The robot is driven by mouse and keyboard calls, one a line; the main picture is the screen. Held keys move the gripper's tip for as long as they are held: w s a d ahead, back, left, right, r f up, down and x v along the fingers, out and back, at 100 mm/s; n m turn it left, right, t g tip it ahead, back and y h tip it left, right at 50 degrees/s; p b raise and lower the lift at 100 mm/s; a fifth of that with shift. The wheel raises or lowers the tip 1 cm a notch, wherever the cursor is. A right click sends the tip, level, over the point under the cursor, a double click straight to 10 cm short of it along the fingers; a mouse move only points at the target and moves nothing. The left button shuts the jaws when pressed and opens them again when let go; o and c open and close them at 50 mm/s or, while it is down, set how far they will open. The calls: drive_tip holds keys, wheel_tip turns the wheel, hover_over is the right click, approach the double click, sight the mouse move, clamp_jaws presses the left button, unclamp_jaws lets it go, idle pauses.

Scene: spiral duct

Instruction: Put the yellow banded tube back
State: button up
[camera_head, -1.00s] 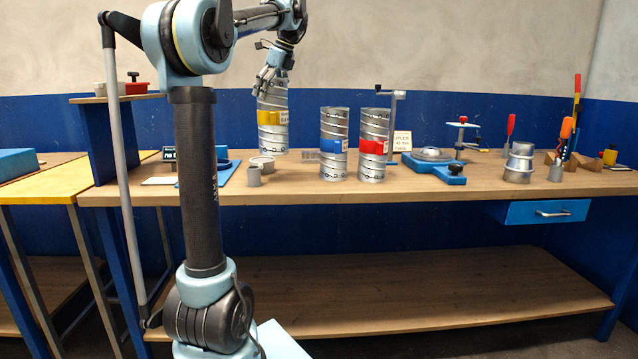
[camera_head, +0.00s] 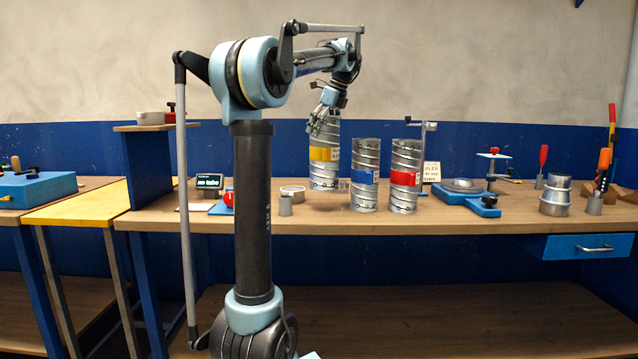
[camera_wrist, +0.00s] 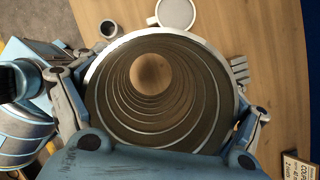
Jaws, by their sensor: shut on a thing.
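The yellow banded tube (camera_head: 324,172) is a silver spiral duct with a yellow band, upright over the back of the bench (camera_head: 450,212). My gripper (camera_head: 324,118) is shut on its upper end. In the wrist view I look down its open mouth (camera_wrist: 160,90), between the fingers, and see wood through the far end. I cannot tell whether its lower end touches the bench. The blue banded tube (camera_head: 364,195) stands close at its right and nearer the front. The red banded tube (camera_head: 404,198) stands right of that.
A dark display (camera_head: 206,183) stands farther left. A post (camera_head: 424,150), a sign (camera_head: 431,172) and a blue fixture (camera_head: 465,199) are at the right. The front bench strip is clear.

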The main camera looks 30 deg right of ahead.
wheel_tip(320, 180, down, 8)
idle(0.5)
drive_tip(key=shift+f, duration=0.15)
drive_tip(key=o, duration=1.8)
drive_tip(key=shift+o, duration=0.2)
drive_tip(key=v, duration=1.2)
drive_tip(key=shift+s, duration=0.1)
